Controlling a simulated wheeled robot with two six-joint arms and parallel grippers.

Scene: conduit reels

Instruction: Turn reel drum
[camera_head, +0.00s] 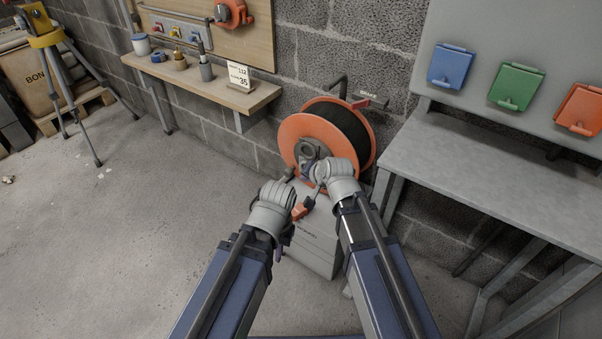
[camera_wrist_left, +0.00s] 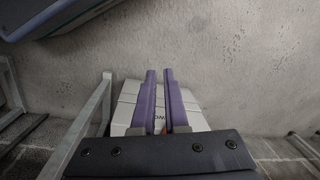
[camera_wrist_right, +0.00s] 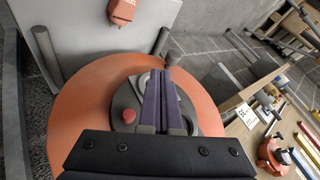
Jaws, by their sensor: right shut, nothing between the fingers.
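The reel drum (camera_head: 305,140) has orange flanges, with black conduit (camera_head: 350,130) wound between them, and hangs by the block wall. Its orange face also fills much of the right wrist view (camera_wrist_right: 80,95). A grey hub there carries a red knob (camera_wrist_right: 127,116) and a dark round-ended handle (camera_wrist_right: 172,57). My right gripper (camera_wrist_right: 160,72) is shut and empty, its fingertips over the hub near the handle; I cannot tell if they touch. My left gripper (camera_wrist_left: 159,72) points down beside the box under the reel, a narrow empty gap between its fingers.
A pale box (camera_head: 315,235) stands below the reel with an orange piece (camera_head: 302,207) on it. A wooden shelf (camera_head: 225,93) with small items is at left. A grey workbench (camera_head: 480,165) is at right.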

